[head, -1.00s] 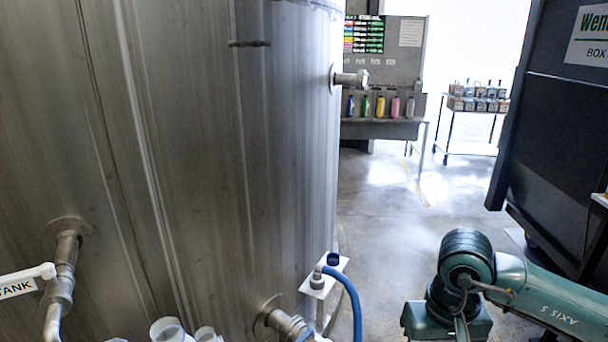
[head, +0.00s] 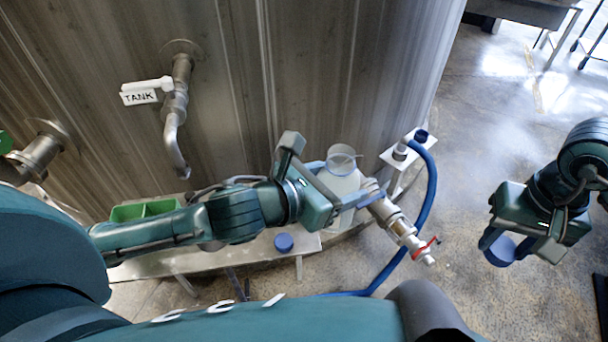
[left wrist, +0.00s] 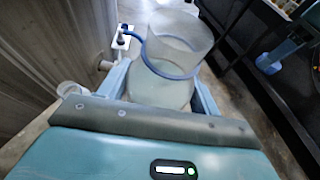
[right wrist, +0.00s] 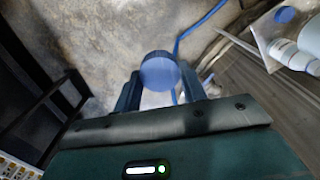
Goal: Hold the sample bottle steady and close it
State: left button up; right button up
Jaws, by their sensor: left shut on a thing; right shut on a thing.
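The sample bottle (head: 342,176) is a translucent white bottle with an open, uncapped top, near the bench's right end in the head view. My left gripper (head: 338,190) is shut around it, with a finger on each side. In the left wrist view the bottle (left wrist: 165,88) looks upright between the fingers. My right gripper (head: 512,246) is shut on a round blue cap (head: 499,253), away to the right of the bottle over the floor. The right wrist view shows this cap (right wrist: 159,72) between the fingertips.
Another blue cap (head: 284,242) lies on the bench (head: 235,253). A green tray (head: 128,213) is at the bench's left. A valve with a red handle (head: 424,246) juts out close right of the bottle. A blue hose (head: 431,190) curves beyond it. The steel tank stands behind.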

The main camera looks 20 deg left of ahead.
aim_at(356, 184)
pick_arm(q)
jog(key=shift+w+d+r+m+g+h, duration=0.15)
jog(key=shift+d+m+g+h, duration=0.2)
jog(key=shift+d, duration=0.45)
jog(key=shift+w+d+r+m+g+h, duration=0.15)
jog(key=shift+d+m+h, duration=0.3)
jog(key=shift+d, duration=0.3)
jog(key=shift+f, duration=0.2)
jog(key=shift+r, duration=0.1)
pick_arm(e)
jog(key=w+a+r+n, duration=0.1)
jog(key=a+r+n, duration=0.1)
jog(key=a+r, duration=0.6)
jog(key=w+a+r+n, duration=0.1)
jog(key=a+r+n, duration=0.2)
jog(key=a+r, duration=0.5)
jog(key=a, duration=0.8)
jog(key=shift+w+a+r, duration=0.2)
jog(key=shift+w+a, duration=0.1)
jog(key=shift+w, duration=0.1)
jog(key=shift+f, duration=0.1)
jog(key=shift+f, duration=1.9)
jog(key=shift+f, duration=0.1)
jog(key=shift+f, duration=0.8)
